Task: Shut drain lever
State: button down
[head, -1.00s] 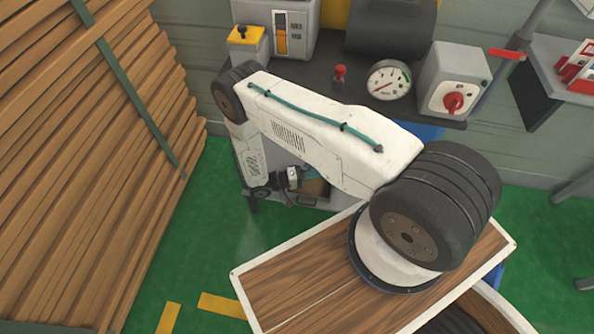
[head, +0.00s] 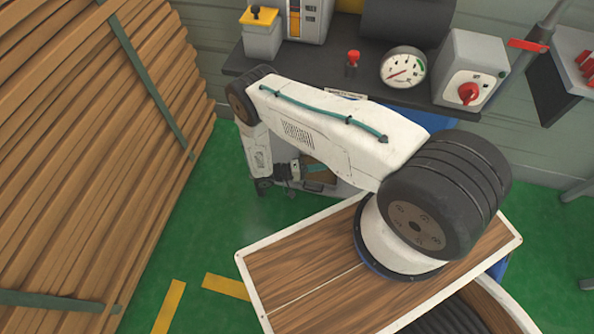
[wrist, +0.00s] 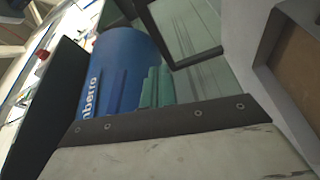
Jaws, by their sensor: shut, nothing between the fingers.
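No part can be told with certainty as the drain lever. A red-handled lever (head: 528,45) sits on a grey pipe at the upper right in the head view. A small red-topped knob (head: 352,60) stands on the dark bench. A blue tank (wrist: 125,65) with white lettering fills part of the wrist view, and a bit of it (head: 432,122) shows under the bench in the head view. My gripper (head: 263,188) is low in front of the bench, shut and empty. Its fingertips are small and partly hidden by my wrist.
The dark bench (head: 290,66) carries a round gauge (head: 403,67) and a grey box with a red rotary switch (head: 469,94). Stacked wooden slats (head: 90,150) stand on the left. Green floor (head: 205,225) is free between the slats and my base.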

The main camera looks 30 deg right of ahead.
jog(key=w+a+f, duration=0.2)
jog(key=a, duration=0.6)
jog(key=shift+w+f, duration=0.25)
jog(key=shift+w, duration=0.1)
jog(key=shift+a, duration=0.1)
